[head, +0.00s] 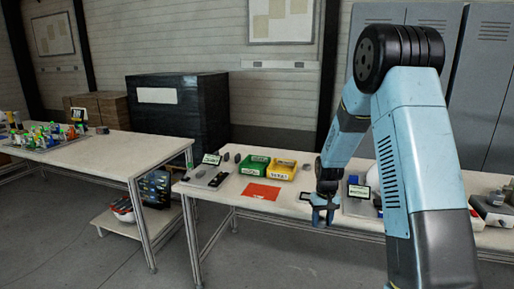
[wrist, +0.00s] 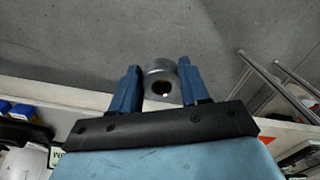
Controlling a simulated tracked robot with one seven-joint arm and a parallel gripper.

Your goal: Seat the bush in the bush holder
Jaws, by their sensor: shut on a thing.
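My gripper (head: 323,212) hangs low by the front part of the right-hand table in the head view. In the wrist view its two blue fingers (wrist: 159,67) are shut on the bush (wrist: 160,84), a short grey metal cylinder with a round dark hole facing the camera. The bush sits between the fingertips, clear of any surface that I can see. In the head view the bush is too small to make out. I cannot pick out the bush holder with certainty in either view.
Grey parts stand at the far right (head: 494,199). A second table (head: 100,150) stands left, across a floor gap.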

